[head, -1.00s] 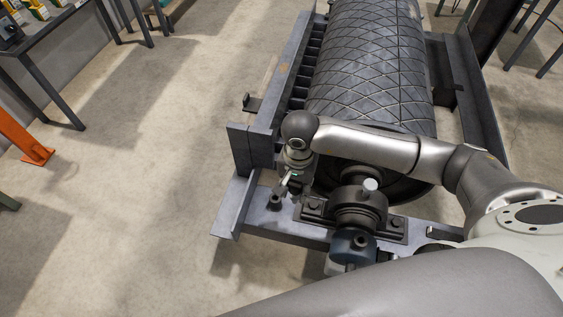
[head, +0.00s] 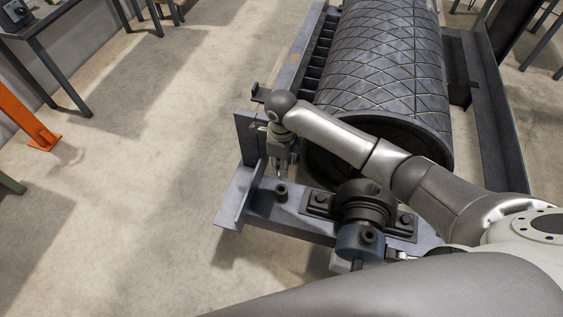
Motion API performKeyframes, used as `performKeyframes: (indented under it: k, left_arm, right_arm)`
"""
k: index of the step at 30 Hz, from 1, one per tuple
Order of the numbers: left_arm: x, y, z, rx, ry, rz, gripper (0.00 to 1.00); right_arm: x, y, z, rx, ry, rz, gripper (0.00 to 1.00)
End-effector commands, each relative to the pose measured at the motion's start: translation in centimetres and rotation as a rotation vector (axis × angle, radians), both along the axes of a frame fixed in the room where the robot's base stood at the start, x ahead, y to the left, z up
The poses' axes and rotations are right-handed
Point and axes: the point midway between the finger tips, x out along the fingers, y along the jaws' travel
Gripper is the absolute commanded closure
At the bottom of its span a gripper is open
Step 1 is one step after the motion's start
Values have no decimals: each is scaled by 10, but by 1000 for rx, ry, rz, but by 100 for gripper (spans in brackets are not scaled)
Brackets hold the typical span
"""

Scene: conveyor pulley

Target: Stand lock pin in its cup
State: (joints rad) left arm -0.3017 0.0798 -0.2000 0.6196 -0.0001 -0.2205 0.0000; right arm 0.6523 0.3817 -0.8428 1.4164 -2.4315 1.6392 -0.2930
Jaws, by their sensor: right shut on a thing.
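My right gripper (head: 279,173) points down at the left front corner of the pulley frame. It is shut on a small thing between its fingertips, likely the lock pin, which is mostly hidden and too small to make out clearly. A short dark round cup (head: 281,191) stands on the grey frame plate, just below the fingertips in the picture. A small gap seems to show between the fingertips and the cup. My left gripper is not in view.
The bearing block (head: 364,204) and a blue collar (head: 360,241) sit right of the cup. The large ribbed pulley (head: 383,60) lies behind my right arm. An upright frame plate (head: 247,139) stands close to the gripper's left. The floor on the left is open.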

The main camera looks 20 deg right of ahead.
Motion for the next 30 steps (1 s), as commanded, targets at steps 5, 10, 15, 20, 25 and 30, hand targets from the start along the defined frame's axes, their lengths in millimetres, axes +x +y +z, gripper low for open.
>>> performKeyframes:
  k: [5, 10, 15, 20, 25, 30]
  left_arm:
    - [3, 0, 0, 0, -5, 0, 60]
    - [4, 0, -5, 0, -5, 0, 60]
    - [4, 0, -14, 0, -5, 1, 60]
    - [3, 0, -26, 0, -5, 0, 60]
    - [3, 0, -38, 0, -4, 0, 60]
    - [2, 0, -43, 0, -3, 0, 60]
  right_arm:
    - [0, 0, 0, 1, -1, 2, 100]
    - [0, 0, -6, 0, 0, 3, 100]
    - [0, 0, -18, 1, -1, 2, 100]
    - [0, 1, -33, 2, -1, 3, 100]
    - [0, 1, -49, 1, -1, 4, 100]
    - [0, 0, -56, 0, -1, 3, 100]
